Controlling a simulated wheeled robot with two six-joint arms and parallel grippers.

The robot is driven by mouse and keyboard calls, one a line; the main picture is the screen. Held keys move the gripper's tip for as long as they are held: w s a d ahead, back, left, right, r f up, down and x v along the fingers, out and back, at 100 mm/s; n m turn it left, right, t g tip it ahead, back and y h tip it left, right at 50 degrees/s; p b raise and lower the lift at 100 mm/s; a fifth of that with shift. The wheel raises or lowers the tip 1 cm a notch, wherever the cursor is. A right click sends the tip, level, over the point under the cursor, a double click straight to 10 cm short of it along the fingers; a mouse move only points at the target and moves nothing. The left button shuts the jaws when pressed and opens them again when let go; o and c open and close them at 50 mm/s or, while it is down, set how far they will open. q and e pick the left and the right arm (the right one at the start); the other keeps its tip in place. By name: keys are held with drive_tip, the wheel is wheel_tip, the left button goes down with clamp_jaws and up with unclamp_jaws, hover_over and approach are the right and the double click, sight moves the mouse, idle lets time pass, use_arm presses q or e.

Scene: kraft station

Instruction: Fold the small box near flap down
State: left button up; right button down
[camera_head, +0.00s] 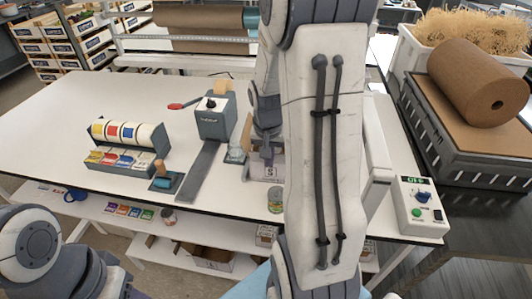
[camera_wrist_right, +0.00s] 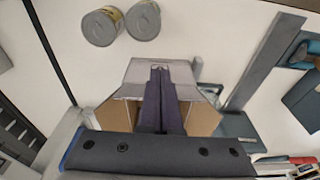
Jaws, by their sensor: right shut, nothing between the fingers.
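The small box (camera_head: 258,166) stands near the front edge of the white table, partly hidden behind my right arm in the head view. In the right wrist view it shows a pale grey flap (camera_wrist_right: 140,75) at the top and brown cardboard (camera_wrist_right: 203,119) on either side of my fingers. My right gripper (camera_wrist_right: 159,72) is shut and empty, its fingertips over the pale flap; whether they touch it I cannot tell. It also shows partly in the head view, above the box. My left arm is at the lower left of the head view, with its gripper out of view.
A can (camera_head: 275,199) stands by the box; two cans (camera_wrist_right: 101,27) show in the wrist view. A grey tape dispenser (camera_head: 214,118) and a rack of coloured rolls (camera_head: 128,145) stand to the left. A control box (camera_head: 419,207) is at the right. The table's left part is clear.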

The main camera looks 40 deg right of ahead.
idle(0.6)
drive_tip(key=shift+w+d+r+p, duration=0.1)
drive_tip(key=shift+w+d+p, duration=0.65)
drive_tip(key=shift+w+d, duration=1.15)
drive_tip(key=shift+w+d+f, duration=0.3)
drive_tip(key=shift+w+d, duration=0.2)
drive_tip(key=shift+d, duration=0.05)
drive_tip(key=shift+w+d+f, duration=0.25)
drive_tip(key=shift+w+d, duration=0.25)
drive_tip(key=shift+d, duration=0.05)
drive_tip(key=shift+f, duration=0.1)
